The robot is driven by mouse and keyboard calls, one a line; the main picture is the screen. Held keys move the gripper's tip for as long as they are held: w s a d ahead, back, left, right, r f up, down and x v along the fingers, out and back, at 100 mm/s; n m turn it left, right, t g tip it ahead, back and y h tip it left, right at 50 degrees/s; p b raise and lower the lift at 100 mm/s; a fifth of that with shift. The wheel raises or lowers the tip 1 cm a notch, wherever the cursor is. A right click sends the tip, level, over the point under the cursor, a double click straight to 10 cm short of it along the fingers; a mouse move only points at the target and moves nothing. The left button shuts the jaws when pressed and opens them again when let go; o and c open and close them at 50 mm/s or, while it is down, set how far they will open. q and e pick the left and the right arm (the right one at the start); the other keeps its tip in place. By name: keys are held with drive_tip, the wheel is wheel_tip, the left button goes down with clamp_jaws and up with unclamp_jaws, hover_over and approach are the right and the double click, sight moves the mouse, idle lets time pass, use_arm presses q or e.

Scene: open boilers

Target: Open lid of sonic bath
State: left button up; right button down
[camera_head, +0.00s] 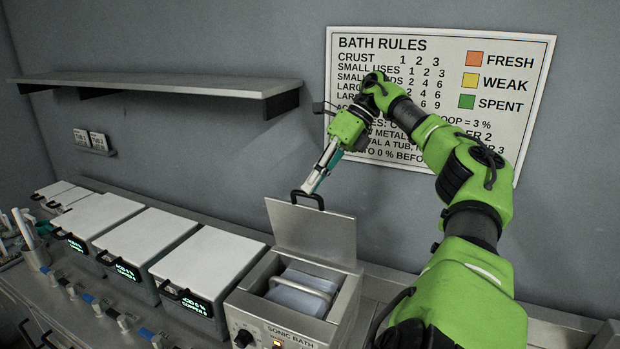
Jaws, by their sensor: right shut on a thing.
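The sonic bath (292,322) is a metal box at the lower middle, with a dark knob and a label on its front. Its lid (312,232) stands raised at the back, tilted up, with a black handle (307,197) on its top edge. A basket with a metal bar handle (299,287) shows inside the open bath. My right gripper (312,186) points down at the lid's handle from above and is shut on it; the fingertips are small in the picture. My left gripper is not in view.
Several white-lidded boxes with black handles and green displays, such as the nearest one (208,263), stand left of the bath. A grey shelf (165,82) and a bath rules sign (440,60) are on the wall. Small valves line the counter's front.

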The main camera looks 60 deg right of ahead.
drive_tip(key=shift+s+d+f, duration=0.1)
drive_tip(key=shift+d+f, duration=0.05)
drive_tip(key=shift+f, duration=0.35)
drive_tip(key=shift+s+d+f, duration=0.1)
drive_tip(key=shift+f, duration=0.4)
drive_tip(key=c, duration=2.3)
unclamp_jaws()
drive_tip(key=shift+o, duration=0.8)
drive_tip(key=shift+w+d+f, duration=0.1)
drive_tip(key=shift+d+f, duration=0.05)
drive_tip(key=shift+d, duration=0.05)
drive_tip(key=shift+w+d, duration=0.2)
drive_tip(key=shift+d, duration=0.2)
drive_tip(key=v, duration=0.7)
drive_tip(key=shift+r, duration=0.35)
drive_tip(key=shift+d, duration=0.15)
